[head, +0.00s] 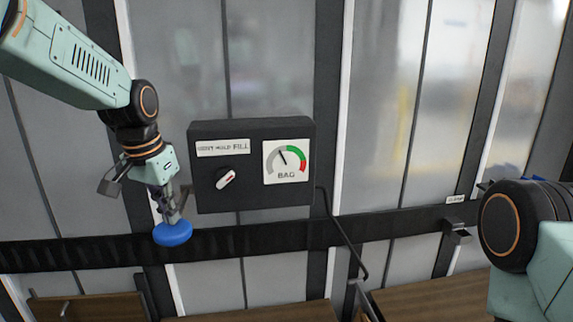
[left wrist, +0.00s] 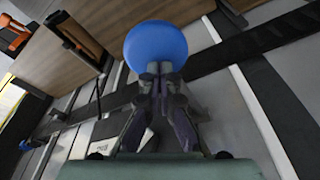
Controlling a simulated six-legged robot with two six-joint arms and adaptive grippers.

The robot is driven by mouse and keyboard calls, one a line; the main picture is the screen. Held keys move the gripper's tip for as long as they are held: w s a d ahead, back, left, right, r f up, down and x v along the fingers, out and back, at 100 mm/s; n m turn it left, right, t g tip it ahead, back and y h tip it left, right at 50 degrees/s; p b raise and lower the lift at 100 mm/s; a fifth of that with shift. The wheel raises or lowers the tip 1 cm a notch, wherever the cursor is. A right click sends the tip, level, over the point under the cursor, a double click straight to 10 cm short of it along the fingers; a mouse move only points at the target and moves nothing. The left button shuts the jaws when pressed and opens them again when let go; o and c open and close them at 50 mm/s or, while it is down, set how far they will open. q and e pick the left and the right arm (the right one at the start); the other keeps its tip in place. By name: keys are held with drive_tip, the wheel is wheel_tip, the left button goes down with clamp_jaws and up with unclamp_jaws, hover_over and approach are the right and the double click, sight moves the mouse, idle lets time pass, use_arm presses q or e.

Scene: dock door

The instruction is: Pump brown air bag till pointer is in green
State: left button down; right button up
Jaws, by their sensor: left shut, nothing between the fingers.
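A black control box (head: 251,165) hangs on the door in the head view. Its selector knob (head: 226,179) has a white and red bar tilted up to the right, towards the word FILL. The BAG gauge (head: 287,161) has a needle pointing up and slightly left, in the grey part just left of the green band. My left gripper (head: 172,216) is shut, left of the box, with its tips at a blue round pad (head: 173,234). The pad also shows beyond the fingertips in the left wrist view (left wrist: 156,44). I cannot make out the brown air bag for certain.
A dark horizontal rail (head: 270,237) crosses the ribbed door below the box. A black hose (head: 345,235) runs down from the box's right side. Brown wooden surfaces (head: 437,303) line the bottom. My right arm fills the right edge.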

use_arm(q)
drive_tip(key=shift+f, duration=0.8)
drive_tip(key=shift+r+p, duration=1.2)
drive_tip(key=shift+r, duration=2.5)
drive_tip(key=shift+r, duration=0.1)
drive_tip(key=shift+r, duration=2.4)
